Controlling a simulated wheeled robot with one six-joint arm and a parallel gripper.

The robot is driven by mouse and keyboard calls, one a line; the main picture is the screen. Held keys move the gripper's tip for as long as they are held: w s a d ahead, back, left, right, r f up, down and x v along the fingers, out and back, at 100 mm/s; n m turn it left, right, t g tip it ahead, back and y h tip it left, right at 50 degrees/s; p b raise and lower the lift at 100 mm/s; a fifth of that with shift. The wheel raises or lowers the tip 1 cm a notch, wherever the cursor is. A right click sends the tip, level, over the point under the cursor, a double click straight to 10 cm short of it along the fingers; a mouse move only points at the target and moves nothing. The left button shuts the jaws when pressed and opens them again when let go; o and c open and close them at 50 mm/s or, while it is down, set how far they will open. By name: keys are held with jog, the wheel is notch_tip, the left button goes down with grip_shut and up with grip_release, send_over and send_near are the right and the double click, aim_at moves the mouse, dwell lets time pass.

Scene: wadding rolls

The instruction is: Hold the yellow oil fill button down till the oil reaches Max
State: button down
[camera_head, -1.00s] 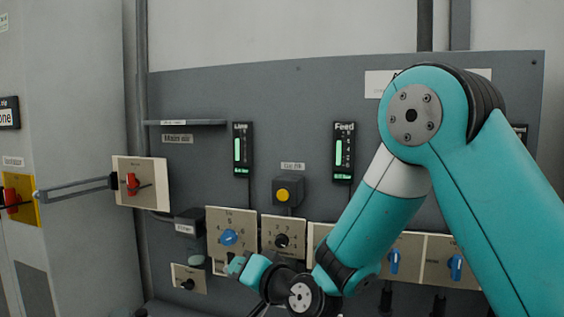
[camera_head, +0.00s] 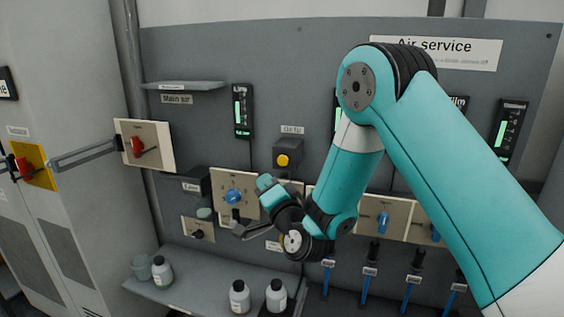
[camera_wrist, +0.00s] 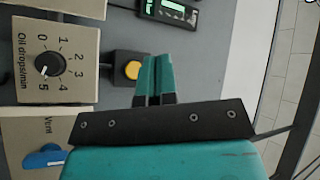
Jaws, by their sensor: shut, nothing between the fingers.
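The yellow button (camera_head: 283,160) sits on a dark box on the grey panel, under a small label that looks like "Oil fill". My gripper (camera_head: 265,183) is below and slightly left of the button in the head view. In the wrist view my gripper (camera_wrist: 157,66) has its two teal fingers together with nothing between them. I see no contact with the button. A gauge with a green bar (camera_head: 242,111) is up and left of the button; its marks are too small to read.
An oil drops/min knob plate (camera_wrist: 45,65) is below the button, mostly hidden by my arm in the head view. A blue knob plate (camera_head: 233,197) is beside it. A shelf with bottles (camera_head: 240,297) is lower down. My arm hides the panel's middle right.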

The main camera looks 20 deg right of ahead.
aim_at(283, 161)
jog(key=w+d+b, duration=0.2)
jog(key=w+d, duration=0.3)
jog(key=w, duration=0.1)
jog(key=shift+w, duration=0.35)
dwell(0.3)
dwell(1.4)
jog(key=shift+b, duration=0.3)
jog(key=shift+w+d, duration=0.2)
jog(key=shift+w, duration=0.1)
jog(key=shift+w+d, duration=0.25)
jog(key=shift+w, duration=0.15)
dwell(4.3)
